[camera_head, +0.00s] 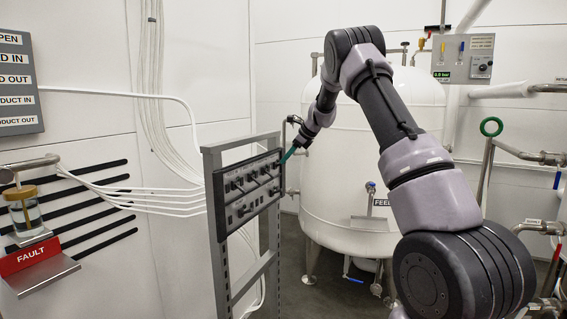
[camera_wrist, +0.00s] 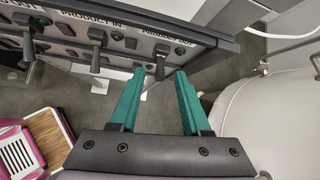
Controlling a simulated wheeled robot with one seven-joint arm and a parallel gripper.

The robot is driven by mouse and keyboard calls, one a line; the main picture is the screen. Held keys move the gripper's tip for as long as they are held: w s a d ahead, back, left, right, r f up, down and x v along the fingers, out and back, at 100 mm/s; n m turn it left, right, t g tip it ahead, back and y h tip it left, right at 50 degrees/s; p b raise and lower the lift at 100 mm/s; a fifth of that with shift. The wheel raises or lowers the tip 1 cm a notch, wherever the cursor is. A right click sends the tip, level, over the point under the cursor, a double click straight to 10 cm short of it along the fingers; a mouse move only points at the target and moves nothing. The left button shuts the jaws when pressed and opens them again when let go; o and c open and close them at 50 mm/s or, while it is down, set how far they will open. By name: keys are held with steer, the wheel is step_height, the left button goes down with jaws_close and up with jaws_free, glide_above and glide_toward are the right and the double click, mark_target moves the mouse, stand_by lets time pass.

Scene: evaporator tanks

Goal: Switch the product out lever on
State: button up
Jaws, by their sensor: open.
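The product out lever (camera_wrist: 160,66) is a dark handle near the panel's right end, below the "PRODUCT OUT" label (camera_wrist: 166,33). My gripper (camera_head: 287,156) is at the panel's right end in the head view. In the wrist view its two green fingers (camera_wrist: 160,74) are open, one on each side of the lever's end. I cannot tell whether either finger touches it.
The product in lever (camera_wrist: 97,52) is left of my fingers. A white tank (camera_head: 335,200) stands behind the panel, and its side (camera_wrist: 275,125) shows right in the wrist view. A fault sign (camera_head: 32,257) and a jar (camera_head: 25,212) are at the far left.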

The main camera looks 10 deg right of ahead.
steer(key=v, duration=0.7)
steer(key=shift+s+r, duration=0.1)
steer(key=shift+r, duration=0.05)
steer(key=s+r+n, duration=0.4)
steer(key=s+r, duration=0.2)
steer(key=s, duration=0.5)
steer(key=s+r+n, duration=0.4)
steer(key=s+r, duration=0.3)
steer(key=s, duration=0.4)
steer(key=s+f+n+t+h, duration=0.1)
steer(key=s+f+n+h, duration=0.2)
steer(key=s+n, duration=0.8)
steer(key=shift+s+d+f+n+t+h, duration=0.3)
steer(key=shift+s+d+f+h, duration=0.25)
steer(key=shift+s, duration=7.2)
steer(key=shift+a, duration=0.1)
